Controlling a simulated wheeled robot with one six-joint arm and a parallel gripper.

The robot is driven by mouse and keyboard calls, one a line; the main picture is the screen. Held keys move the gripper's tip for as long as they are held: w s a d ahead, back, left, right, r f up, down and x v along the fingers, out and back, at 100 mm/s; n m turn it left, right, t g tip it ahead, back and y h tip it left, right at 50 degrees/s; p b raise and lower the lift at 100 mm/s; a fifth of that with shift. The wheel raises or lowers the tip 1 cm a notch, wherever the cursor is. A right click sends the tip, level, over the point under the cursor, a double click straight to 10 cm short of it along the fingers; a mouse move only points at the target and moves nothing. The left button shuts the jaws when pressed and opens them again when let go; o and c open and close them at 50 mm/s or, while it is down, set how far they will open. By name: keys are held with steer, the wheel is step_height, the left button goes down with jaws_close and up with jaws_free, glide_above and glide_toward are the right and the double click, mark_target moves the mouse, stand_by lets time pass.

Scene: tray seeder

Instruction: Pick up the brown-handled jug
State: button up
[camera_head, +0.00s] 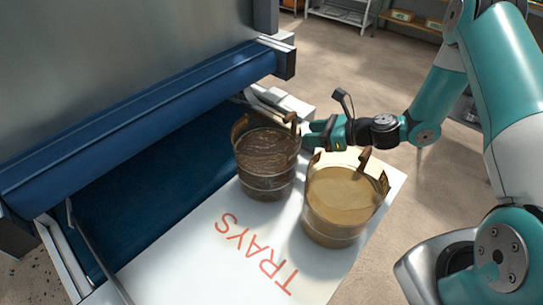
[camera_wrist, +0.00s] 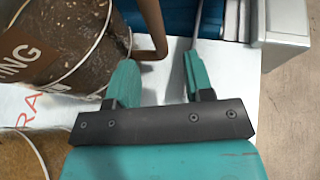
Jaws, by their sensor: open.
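A clear jug of dark brown soil-like material (camera_head: 265,188) stands upright on the white tray table, and its brown handle (camera_head: 292,122) is on its right side. A second clear jug with tan contents (camera_head: 335,232) stands in front to the right; its handle (camera_head: 364,160) also looks brown. My gripper (camera_head: 307,136) is open beside the dark jug's handle. In the wrist view the dark jug (camera_wrist: 75,45) is at upper left. Its brown handle (camera_wrist: 152,25) curves down just ahead of my open fingers (camera_wrist: 157,66), nearer the left finger. Contact cannot be told.
The white table (camera_head: 225,265) carries red "TRAYS" lettering. A blue conveyor belt (camera_head: 150,185) and blue roller guard (camera_head: 140,115) lie to the left. The tan jug stands close to the dark one. Floor is open to the right, with shelves (camera_head: 340,14) at the back.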

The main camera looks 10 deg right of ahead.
mark_target(274, 151)
steer(key=p+x, duration=0.1)
steer(key=x, duration=0.5)
steer(key=shift+w+a+f, duration=0.1)
steer(key=shift+a, duration=0.1)
steer(key=shift+c, duration=0.5)
jaws_close()
stand_by(0.7)
